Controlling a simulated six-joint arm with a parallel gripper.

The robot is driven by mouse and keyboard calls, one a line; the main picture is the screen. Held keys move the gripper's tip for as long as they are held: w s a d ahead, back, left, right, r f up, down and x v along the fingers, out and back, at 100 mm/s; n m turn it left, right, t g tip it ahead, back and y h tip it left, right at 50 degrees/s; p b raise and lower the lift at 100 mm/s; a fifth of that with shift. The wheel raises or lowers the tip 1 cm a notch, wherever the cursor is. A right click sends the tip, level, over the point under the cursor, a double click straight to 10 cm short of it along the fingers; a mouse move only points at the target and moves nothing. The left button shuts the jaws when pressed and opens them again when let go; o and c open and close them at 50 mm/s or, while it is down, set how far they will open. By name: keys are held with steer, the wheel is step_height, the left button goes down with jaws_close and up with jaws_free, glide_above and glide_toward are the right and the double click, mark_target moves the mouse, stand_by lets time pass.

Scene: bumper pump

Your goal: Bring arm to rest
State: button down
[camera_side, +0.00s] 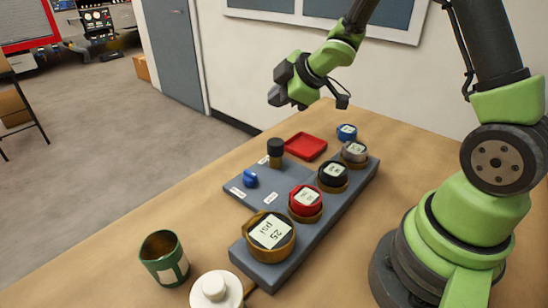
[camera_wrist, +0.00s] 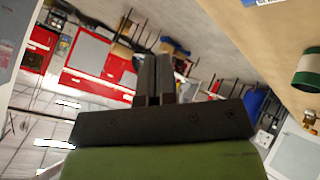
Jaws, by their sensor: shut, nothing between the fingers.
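My gripper (camera_side: 274,97) is raised in the air above the back of the table in the side view, left of my arm's base. It is apart from everything. In the wrist view its two dark fingers (camera_wrist: 154,75) are together with nothing between them, and the camera looks out across the room. My arm reaches over from the right side of the table.
A grey board (camera_side: 322,227) holds several round gauges, a blue knob (camera_side: 250,179) and a black knob (camera_side: 275,148). A red tray (camera_side: 306,146) lies behind it. A green cup (camera_side: 163,258) and a white lidded pot (camera_side: 215,291) stand at the front. The table's left is clear.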

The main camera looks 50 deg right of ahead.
steer(key=s+a+r+m+h, duration=0.1)
steer(key=s+r+m+h, duration=0.2)
steer(key=s+r+m, duration=0.65)
steer(key=s+a+r+m+g+y, duration=0.1)
steer(key=s+a+r+m+y, duration=0.1)
steer(key=s+a, duration=0.2)
steer(key=s+a+r+m+g+y, duration=0.1)
steer(key=s+a, duration=0.3)
steer(key=s, duration=0.5)
steer(key=shift+s+a+r+m+y, duration=0.3)
steer(key=shift+r+m+y, duration=0.25)
steer(key=shift+m, duration=0.3)
steer(key=shift+w, duration=0.15)
stand_by(1.6)
